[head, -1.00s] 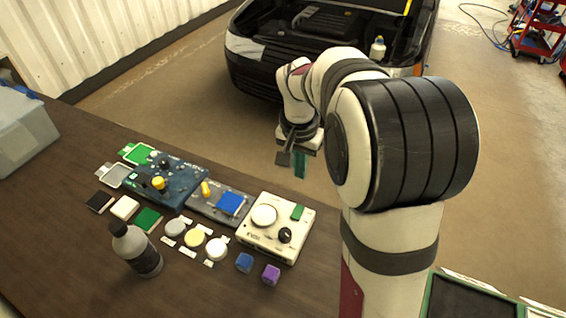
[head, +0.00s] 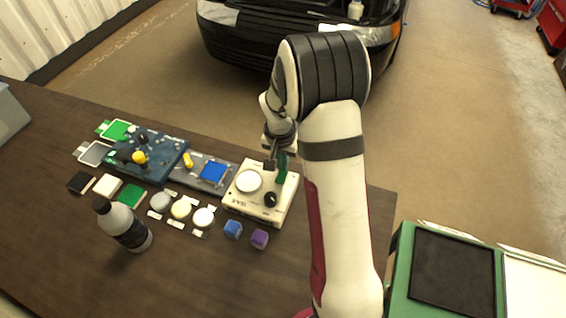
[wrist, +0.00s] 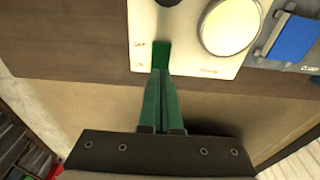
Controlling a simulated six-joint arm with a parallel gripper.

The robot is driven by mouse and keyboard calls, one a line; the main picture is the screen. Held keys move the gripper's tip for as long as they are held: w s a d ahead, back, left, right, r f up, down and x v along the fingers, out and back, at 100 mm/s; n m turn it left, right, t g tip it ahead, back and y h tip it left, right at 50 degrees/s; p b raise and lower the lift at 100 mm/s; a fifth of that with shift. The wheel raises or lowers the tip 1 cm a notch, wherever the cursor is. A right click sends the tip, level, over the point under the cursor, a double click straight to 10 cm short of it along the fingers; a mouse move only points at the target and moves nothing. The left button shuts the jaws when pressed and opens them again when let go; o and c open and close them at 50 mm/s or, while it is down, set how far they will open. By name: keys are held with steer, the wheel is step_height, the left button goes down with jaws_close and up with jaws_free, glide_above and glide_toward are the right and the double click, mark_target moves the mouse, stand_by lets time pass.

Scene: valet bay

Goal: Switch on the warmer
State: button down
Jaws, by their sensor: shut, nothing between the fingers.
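The warmer is a cream box (head: 236,203) with a round white plate (head: 248,181) and a black knob (head: 270,199) on top. It also shows in the wrist view (wrist: 190,50), at the top. A green switch (wrist: 161,48) sits near its edge, beside small labels too blurred to read surely. My gripper (head: 282,179) is over that edge of the warmer in the head view. Its green fingers (wrist: 160,76) are shut and empty, with the tips right at the switch. I cannot tell whether they touch it. In the head view the fingers mostly hide the switch.
A blue board (head: 150,160) and a grey unit with a blue pad (head: 213,172) stand left of the warmer. Blue (head: 233,229) and purple (head: 259,239) cubes lie in front, with several round discs nearby. A grey bottle (head: 124,226) stands front left.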

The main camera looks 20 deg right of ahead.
steer(key=shift+f, duration=0.15)
steer(key=shift+w+d+f, duration=0.1)
steer(key=shift+f, duration=0.05)
stand_by(0.5)
steer(key=shift+s+a+r, duration=0.25)
steer(key=shift+s+a, duration=0.3)
step_height(320, 180, up, 14)
steer(key=w+d, duration=0.1)
stand_by(0.4)
steer(key=shift+w+d, duration=0.1)
